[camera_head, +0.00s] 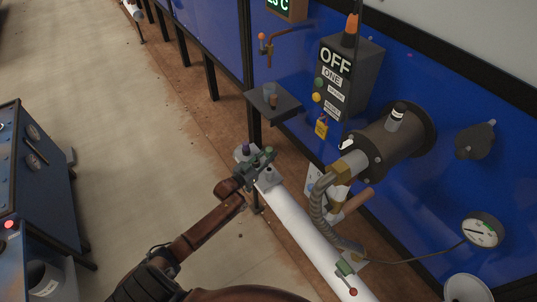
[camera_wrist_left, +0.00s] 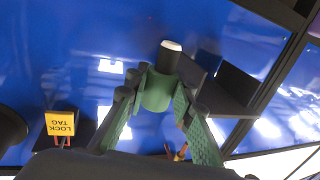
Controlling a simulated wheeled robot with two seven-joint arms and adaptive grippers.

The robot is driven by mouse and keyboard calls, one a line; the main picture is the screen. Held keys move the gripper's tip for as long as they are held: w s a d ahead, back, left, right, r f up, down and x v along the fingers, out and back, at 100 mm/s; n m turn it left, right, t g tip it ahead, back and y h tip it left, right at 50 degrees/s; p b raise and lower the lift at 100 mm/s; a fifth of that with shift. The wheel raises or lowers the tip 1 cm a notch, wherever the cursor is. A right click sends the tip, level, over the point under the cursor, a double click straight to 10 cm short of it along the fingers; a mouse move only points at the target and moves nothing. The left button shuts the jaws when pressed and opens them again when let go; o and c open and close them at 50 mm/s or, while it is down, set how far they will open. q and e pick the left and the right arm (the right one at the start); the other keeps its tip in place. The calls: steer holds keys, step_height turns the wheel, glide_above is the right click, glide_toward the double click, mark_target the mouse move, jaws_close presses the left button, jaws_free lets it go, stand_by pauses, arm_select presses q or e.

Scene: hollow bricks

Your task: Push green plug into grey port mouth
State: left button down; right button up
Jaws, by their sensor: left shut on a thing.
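My left gripper (camera_head: 262,163) reaches in from the bottom left of the head view. I cannot make out for certain which opening is the grey port mouth. My right gripper is not visible.
A grey box reading OFF (camera_head: 345,75) and a small shelf (camera_head: 272,107) project from the blue wall. A ribbed hose (camera_head: 318,200) hangs below the fitting. The white pipe (camera_head: 305,232) runs along the wall's foot. A gauge (camera_head: 482,231) is at right.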

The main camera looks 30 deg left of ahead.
mark_target(268, 168)
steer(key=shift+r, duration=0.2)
